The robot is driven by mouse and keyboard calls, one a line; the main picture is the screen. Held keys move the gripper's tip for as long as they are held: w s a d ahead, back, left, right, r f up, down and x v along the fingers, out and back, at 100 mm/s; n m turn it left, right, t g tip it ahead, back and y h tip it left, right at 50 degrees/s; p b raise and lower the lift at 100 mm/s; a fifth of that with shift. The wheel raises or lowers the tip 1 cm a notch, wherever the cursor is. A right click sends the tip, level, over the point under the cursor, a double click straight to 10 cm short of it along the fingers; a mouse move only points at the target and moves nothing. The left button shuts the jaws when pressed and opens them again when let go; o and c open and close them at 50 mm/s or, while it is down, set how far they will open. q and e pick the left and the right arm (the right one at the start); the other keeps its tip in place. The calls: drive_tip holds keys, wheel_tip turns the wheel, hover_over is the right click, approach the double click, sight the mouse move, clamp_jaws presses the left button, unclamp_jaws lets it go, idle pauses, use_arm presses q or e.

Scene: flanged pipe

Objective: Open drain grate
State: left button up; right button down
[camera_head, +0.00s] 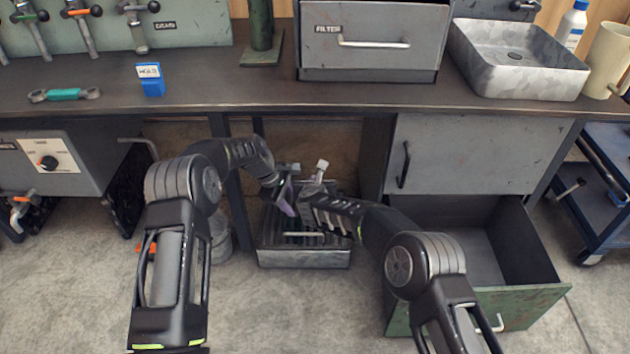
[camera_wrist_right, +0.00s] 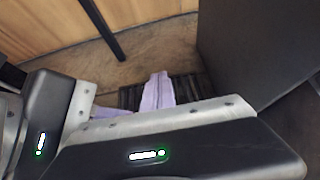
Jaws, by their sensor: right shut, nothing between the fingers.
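The drain box (camera_head: 304,257) is a low metal box on the floor under the workbench. Its dark slatted grate (camera_head: 275,233) lies flat on top, with a pale bar handle (camera_head: 303,234) near the front edge. My left gripper (camera_head: 287,207) is above the grate, pale fingers pointing down; its finger gap is too small to judge. My right gripper (camera_head: 312,180) is just behind and right of it, above the back of the grate, shut and empty. In the right wrist view its fingers (camera_wrist_right: 158,92) are together, with grate slats (camera_wrist_right: 185,88) behind them. My arms hide part of the grate.
The workbench top (camera_head: 220,95) overhangs the drain. A bench leg (camera_head: 240,215) and a bucket (camera_head: 220,240) stand left of it. An open green-fronted drawer (camera_head: 520,305) juts out at right, below a closed cabinet door (camera_head: 465,150). Floor in front is clear.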

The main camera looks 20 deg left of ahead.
idle(0.5)
drive_tip(key=p+v, duration=0.2)
drive_tip(key=v, duration=0.5)
drive_tip(key=shift+s+p, duration=0.4)
drive_tip(key=shift+d+r, duration=0.1)
drive_tip(key=shift+r, duration=0.05)
